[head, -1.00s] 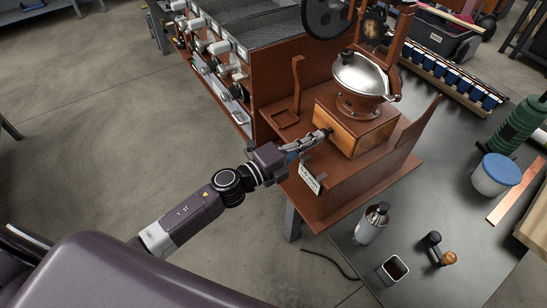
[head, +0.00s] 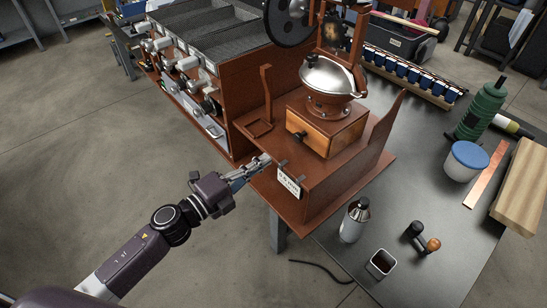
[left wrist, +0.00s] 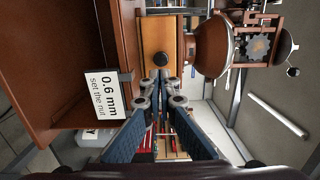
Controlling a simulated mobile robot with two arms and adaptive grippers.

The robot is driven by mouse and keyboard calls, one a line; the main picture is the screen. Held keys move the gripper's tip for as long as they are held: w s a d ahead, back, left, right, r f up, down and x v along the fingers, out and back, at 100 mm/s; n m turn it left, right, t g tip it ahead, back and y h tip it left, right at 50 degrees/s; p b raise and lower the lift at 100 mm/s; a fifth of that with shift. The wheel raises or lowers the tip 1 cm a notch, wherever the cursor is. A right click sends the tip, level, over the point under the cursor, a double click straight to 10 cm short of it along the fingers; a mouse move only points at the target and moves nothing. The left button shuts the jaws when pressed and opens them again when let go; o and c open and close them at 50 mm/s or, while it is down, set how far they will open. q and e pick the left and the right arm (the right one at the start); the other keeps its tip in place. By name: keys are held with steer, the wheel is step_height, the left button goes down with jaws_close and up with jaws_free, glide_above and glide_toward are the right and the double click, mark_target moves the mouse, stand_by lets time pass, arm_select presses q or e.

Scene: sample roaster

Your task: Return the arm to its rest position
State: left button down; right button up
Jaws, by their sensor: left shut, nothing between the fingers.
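My left gripper (head: 262,163) is shut and empty in the head view. It is in the air in front of the left part of the brown roaster stand (head: 335,200), apart from the grinder's drawer. The wooden grinder drawer (head: 320,138) has a dark knob and looks shut. In the left wrist view my gripper's fingertips (left wrist: 161,80) are together, and the drawer front (left wrist: 160,32) with its knob shows beyond them. A white card (head: 289,181) hangs on the stand's front edge and reads "0.6 mm" in the wrist view (left wrist: 105,96). My right gripper is not seen.
On the grey table stand a silver bottle (head: 353,222), a dark-filled square cup (head: 381,263), a wooden-knobbed tool (head: 422,238), a blue-lidded tub (head: 466,162) and a green container (head: 483,110). A rack with bins (head: 215,45) adjoins the stand. Open floor (head: 90,150) lies to the left.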

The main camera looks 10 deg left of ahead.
arm_select(q)
steer(key=s+a+f+n+y, duration=0.2)
steer(key=a+f+n+y, duration=0.15)
steer(key=a+f, duration=0.4)
steer(key=s+a+f+n+y, duration=0.1)
steer(key=a+f+n+y, duration=0.3)
steer(key=f, duration=0.7)
steer(key=s+a+f+n+g+y, duration=0.1)
steer(key=s+a+f+n+g, duration=0.2)
steer(key=f, duration=0.6)
steer(key=s+a+f+n+g+y, duration=0.1)
steer(key=s+f+n, duration=0.35)
steer(key=f, duration=0.35)
steer(key=s+f+n+g+y, duration=0.1)
steer(key=s+f+n+g, duration=0.25)
steer(key=s+f, duration=1)
steer(key=s+d+f+n+g, duration=0.2)
steer(key=s+d+f+g, duration=0.1)
steer(key=s, duration=0.8)
steer(key=s+d+f+n+g, duration=0.2)
steer(key=s+f, duration=0.4)
steer(key=s, duration=0.6)
steer(key=shift+s+d+g+b, duration=0.15)
steer(key=shift+d+g+b, duration=0.2)
steer(key=shift+g, duration=0.3)
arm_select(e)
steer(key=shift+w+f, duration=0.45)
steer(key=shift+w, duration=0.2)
